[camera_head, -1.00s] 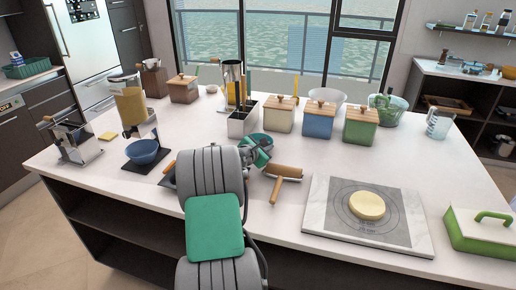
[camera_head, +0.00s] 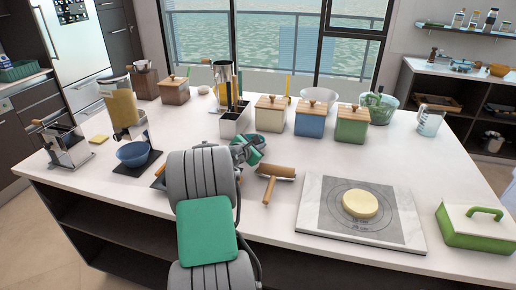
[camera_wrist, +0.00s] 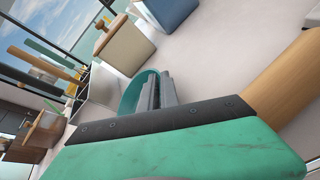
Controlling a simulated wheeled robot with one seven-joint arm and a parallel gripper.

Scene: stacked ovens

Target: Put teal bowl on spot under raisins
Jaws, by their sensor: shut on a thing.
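The teal bowl's curved rim (camera_wrist: 131,94) shows in the wrist view, tilted, between the fingers of my gripper (camera_wrist: 160,90). My gripper is shut on it. In the head view my gripper (camera_head: 247,150) is over the island's middle, beyond my arm; the bowl is hard to separate from the teal gripper parts there. A dispenser (camera_head: 123,108) with tan contents stands at the left, with a blue bowl (camera_head: 133,153) on the dark base under it. I cannot identify raisins or a spot labelled for them.
A marble board (camera_head: 361,225) with dough lies right. Free counter lies between dispenser and utensil holder.

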